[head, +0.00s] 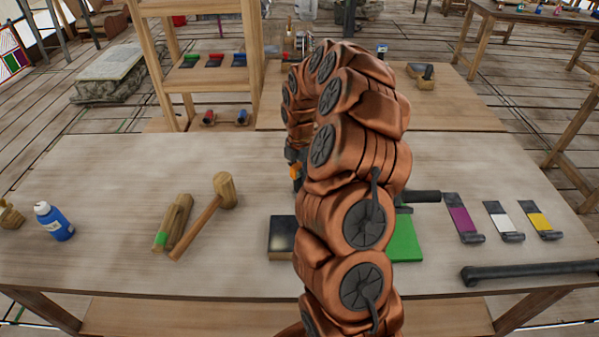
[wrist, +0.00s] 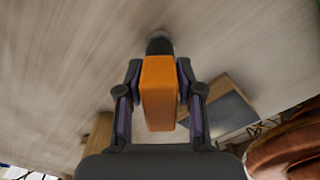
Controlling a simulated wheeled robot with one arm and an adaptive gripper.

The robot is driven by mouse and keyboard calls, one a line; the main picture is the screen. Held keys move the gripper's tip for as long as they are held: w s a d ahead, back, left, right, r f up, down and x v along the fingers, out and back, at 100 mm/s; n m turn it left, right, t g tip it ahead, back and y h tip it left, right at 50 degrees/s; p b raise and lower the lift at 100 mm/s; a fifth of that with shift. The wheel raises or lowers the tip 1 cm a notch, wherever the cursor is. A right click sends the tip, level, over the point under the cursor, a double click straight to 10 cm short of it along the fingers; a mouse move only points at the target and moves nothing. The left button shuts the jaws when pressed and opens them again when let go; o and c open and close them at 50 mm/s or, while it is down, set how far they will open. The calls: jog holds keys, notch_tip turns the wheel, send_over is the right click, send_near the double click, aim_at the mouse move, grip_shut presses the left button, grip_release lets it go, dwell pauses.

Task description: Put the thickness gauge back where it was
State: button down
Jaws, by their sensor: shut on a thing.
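My gripper (wrist: 159,88) is shut on an orange block-shaped thing with a dark round end, which I take to be the thickness gauge (wrist: 159,100). In the wrist view the dark end points at the pale table top; I cannot tell whether it touches. In the head view a bit of the orange gauge (head: 296,172) shows at the left edge of my copper arm, which hides most of the gripper. The gauge is above the middle of the workbench (head: 110,210).
A dark-topped block (head: 281,238) and a green block (head: 406,238) flank my arm. A mallet (head: 224,190) and blue bottle (head: 53,221) are left. Purple (head: 460,219), white (head: 501,220) and yellow (head: 539,220) tools and a dark bar (head: 525,272) lie right. A wooden shelf (head: 258,60) stands behind.

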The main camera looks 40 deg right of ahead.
jog(key=shift+f, duration=0.15)
jog(key=c, duration=0.7)
grip_release()
jog(key=shift+c, duration=0.2)
notch_tip(320, 180, up, 12)
jog(key=b, duration=0.3)
